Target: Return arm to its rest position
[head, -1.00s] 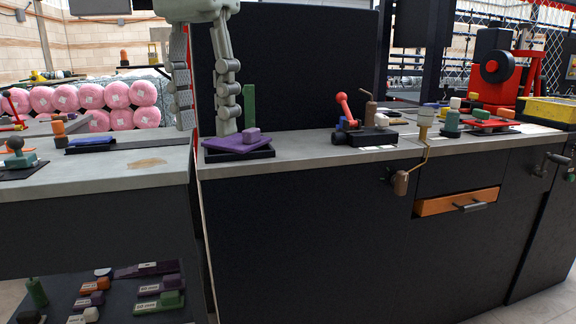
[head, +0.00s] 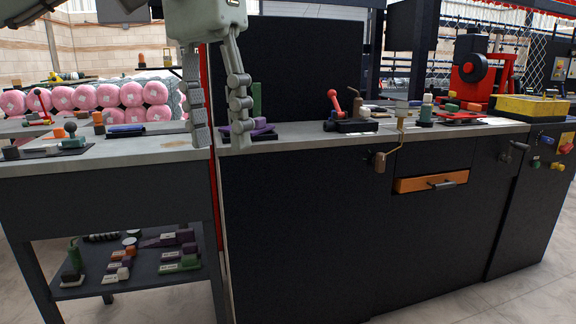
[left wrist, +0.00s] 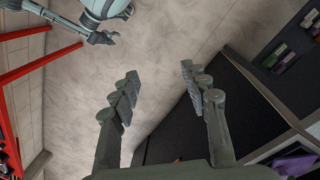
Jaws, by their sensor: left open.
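My left gripper (head: 220,138) hangs from the upper left of the head view, its two fingers apart and nothing between them. It is in front of the workbench edge, and its right finger partly hides a purple block and dark tray (head: 262,131). In the left wrist view the open fingers (left wrist: 160,95) show bare floor and dark cabinet side between them. My right gripper is not in the head view.
A grey-topped workbench (head: 300,139) with a dark front runs to the right. A left table (head: 60,171) has a lower shelf of labelled blocks. A yellow bin (head: 530,106) stands far right. Floor in front is clear.

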